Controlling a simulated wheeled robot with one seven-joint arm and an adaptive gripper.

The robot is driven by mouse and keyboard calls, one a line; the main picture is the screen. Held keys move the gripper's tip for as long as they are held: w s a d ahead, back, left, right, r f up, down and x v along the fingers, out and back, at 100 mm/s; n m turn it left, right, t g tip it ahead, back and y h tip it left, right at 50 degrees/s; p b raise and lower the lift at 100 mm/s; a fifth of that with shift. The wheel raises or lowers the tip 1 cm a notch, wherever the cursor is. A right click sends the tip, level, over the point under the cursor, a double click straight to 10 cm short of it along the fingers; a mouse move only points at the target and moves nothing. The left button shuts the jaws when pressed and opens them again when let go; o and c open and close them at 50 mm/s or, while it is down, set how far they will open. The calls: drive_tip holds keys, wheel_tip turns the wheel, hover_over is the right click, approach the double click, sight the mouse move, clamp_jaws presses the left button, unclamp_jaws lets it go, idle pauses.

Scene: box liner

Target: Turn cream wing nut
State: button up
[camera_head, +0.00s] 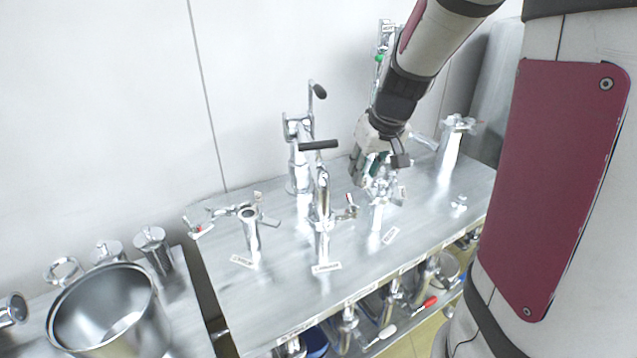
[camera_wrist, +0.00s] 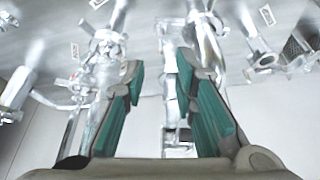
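My gripper (camera_head: 372,172) is above the right part of the metal table, close to the top of a short chrome post fixture (camera_head: 377,216). In the wrist view my gripper (camera_wrist: 158,68) shows two teal-padded fingers spread apart, with nothing held between them. Chrome fittings show beyond and between the fingers, including a pale, washed-out fitting (camera_wrist: 105,62) partly behind the left finger. I cannot pick out a cream wing nut for certain; the small parts at the post's top are partly hidden by my gripper in the head view.
Other chrome tap-like fixtures stand close by: one with a black handle (camera_head: 321,205), one at left (camera_head: 250,232), one at right (camera_head: 449,150). A small pale piece (camera_head: 459,203) lies on the metal table (camera_head: 290,300). A large pot (camera_head: 105,310) stands lower left.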

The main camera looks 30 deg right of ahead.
sight(353, 200)
drive_tip(key=b+x, duration=0.3)
drive_tip(key=x, duration=0.8)
drive_tip(key=shift+f, duration=0.35)
clamp_jaws()
